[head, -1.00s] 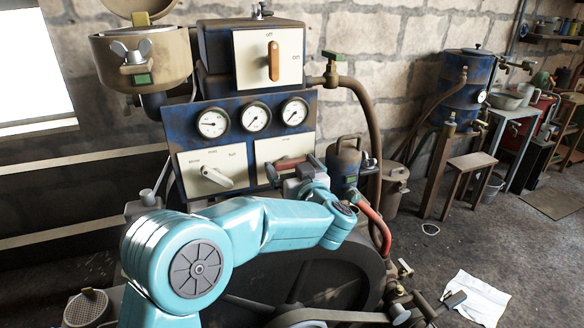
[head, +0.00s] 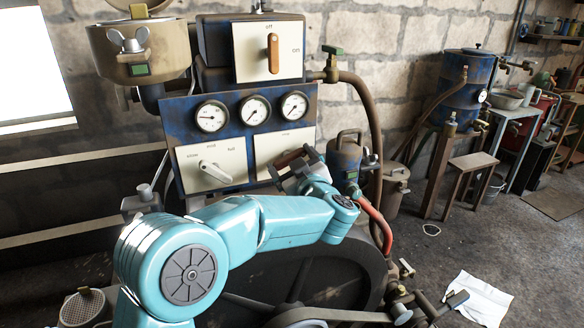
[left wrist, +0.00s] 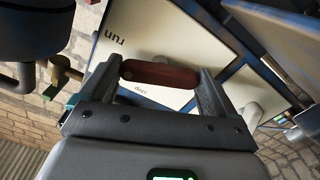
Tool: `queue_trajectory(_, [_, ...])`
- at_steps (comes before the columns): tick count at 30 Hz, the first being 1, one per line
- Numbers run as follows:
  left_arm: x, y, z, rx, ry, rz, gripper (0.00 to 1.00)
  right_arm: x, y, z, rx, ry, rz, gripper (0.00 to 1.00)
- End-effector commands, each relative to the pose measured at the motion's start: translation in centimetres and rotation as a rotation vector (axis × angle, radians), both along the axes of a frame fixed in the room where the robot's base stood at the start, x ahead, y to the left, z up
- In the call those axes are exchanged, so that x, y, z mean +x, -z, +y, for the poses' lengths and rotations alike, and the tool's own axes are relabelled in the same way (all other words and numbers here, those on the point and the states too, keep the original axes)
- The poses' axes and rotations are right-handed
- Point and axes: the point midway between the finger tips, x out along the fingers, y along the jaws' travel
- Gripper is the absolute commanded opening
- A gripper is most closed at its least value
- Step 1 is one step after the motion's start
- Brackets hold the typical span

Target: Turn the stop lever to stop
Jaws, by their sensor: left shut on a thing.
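The stop lever (head: 289,158) is a red-brown handle on the cream right-hand plate (head: 268,146) under the gauges. In the head view it is tilted, its right end higher. My left gripper (head: 292,163) is at this plate, with a finger at each end of the handle. In the left wrist view the lever (left wrist: 160,74) spans between the two fingers of my left gripper (left wrist: 160,80), shut on it. The words "run" and "stop" show upside down on the plate there. My right gripper is not in view.
A pale lever (head: 214,170) sits on the left plate, and an orange-brown switch handle (head: 273,53) stands upright above the gauges (head: 255,112). A dark flywheel (head: 330,275) lies below my arm. A blue can (head: 346,160) and a hose (head: 372,110) stand close at right.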

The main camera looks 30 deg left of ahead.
Motion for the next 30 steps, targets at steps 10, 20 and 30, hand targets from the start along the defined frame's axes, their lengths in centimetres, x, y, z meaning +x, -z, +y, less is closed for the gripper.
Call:
queue_trajectory(10, [0.0,0.4,0.0,-0.220,0.000,-0.245,0.60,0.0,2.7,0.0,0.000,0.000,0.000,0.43])
queue_trajectory(20, [0.0,0.4,0.0,-0.430,-0.001,-0.481,0.60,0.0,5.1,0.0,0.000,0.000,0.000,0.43])
queue_trajectory(30, [0.0,0.4,0.0,-0.627,-0.001,-0.703,0.60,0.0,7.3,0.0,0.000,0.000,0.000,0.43])
